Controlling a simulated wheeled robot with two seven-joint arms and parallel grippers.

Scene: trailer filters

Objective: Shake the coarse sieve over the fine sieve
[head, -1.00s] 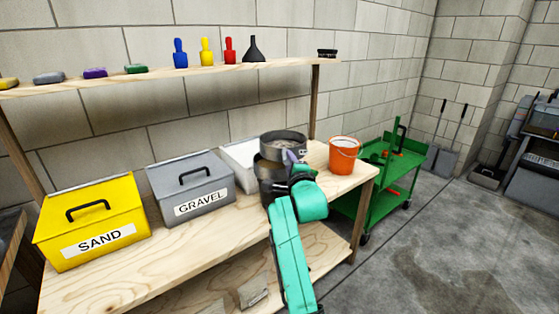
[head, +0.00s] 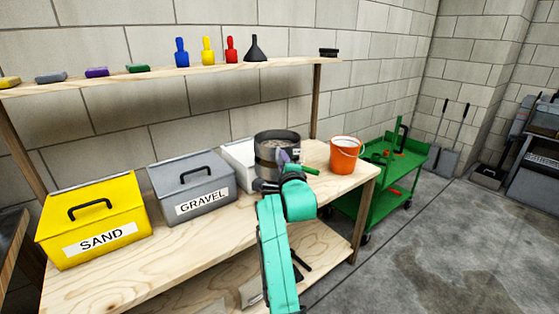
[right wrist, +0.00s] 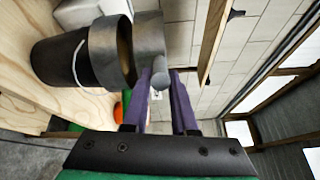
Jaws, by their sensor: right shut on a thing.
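The coarse sieve (head: 277,138) is a grey metal ring with grey material inside. In the right wrist view, it is the ring (right wrist: 149,45) nearest my fingers. My right gripper (head: 283,158), with purple fingers, is shut on its small grey grip, also seen in the right wrist view (right wrist: 162,79). The fine sieve (right wrist: 112,50) is another grey ring, directly beneath, atop a dark bucket (right wrist: 68,65). In the head view the coarse sieve and my arm hide most of that stack. My left gripper is out of view.
On the wooden bench stand a yellow SAND box (head: 95,215), a grey GRAVEL box (head: 192,188), a white container (head: 238,152) and an orange bucket (head: 345,154). A green cart (head: 395,165) stands at right. A shelf (head: 150,76) runs above. The bench front is clear.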

